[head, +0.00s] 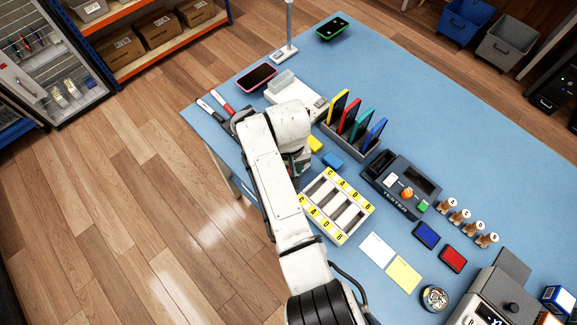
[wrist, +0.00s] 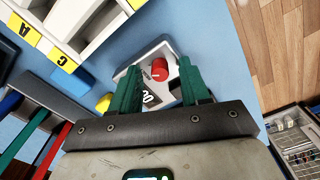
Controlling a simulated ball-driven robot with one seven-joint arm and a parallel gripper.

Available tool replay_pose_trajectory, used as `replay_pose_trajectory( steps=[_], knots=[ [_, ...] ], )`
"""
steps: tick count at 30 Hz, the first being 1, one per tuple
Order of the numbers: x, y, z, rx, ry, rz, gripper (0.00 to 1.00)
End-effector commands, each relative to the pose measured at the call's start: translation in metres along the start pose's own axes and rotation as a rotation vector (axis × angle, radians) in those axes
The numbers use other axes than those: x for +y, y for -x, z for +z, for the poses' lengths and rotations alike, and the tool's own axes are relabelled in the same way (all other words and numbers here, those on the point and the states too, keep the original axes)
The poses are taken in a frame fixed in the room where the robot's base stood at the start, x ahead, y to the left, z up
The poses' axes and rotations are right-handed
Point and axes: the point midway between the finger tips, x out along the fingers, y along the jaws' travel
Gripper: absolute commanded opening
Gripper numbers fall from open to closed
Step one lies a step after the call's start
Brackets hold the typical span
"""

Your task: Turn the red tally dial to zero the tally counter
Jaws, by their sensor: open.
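The red tally dial (wrist: 160,70) shows in the wrist view on the light grey tally counter (wrist: 150,58). Part of a dark display with white digits (wrist: 148,98) shows just below the dial. My gripper (wrist: 160,78) is open, its two green fingers apart on either side of the dial. I cannot tell whether the fingers touch it. In the head view my white arm reaches over the table's left part and hides the dial and most of the counter.
A white tray with yellow letter labels (head: 336,205) stands close to the arm. A rack of coloured phones (head: 352,140) is behind it. A yellow block (head: 315,144) and a blue block (head: 333,160) lie nearby. The tester (head: 402,183) is to the right. The blue table's (head: 240,165) left edge is close.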

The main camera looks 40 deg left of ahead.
Motion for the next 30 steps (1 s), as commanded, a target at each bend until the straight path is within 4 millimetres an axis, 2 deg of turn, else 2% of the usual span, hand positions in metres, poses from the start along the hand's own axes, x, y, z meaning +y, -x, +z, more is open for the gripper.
replay_pose_trajectory(
  steps=[8,11,21,25,30],
  knots=[
    [0.0,0.006,0.0,0.001,0.0,-0.001,0.46],
    [0.0,0.019,-0.001,0.003,0.0,-0.001,0.46],
    [0.0,0.082,-0.001,0.003,0.0,0.0,0.46],
    [0.0,0.098,-0.001,0.002,0.0,0.0,0.46],
    [0.0,0.107,0.0,0.0,0.0,0.0,0.46]
  ],
)
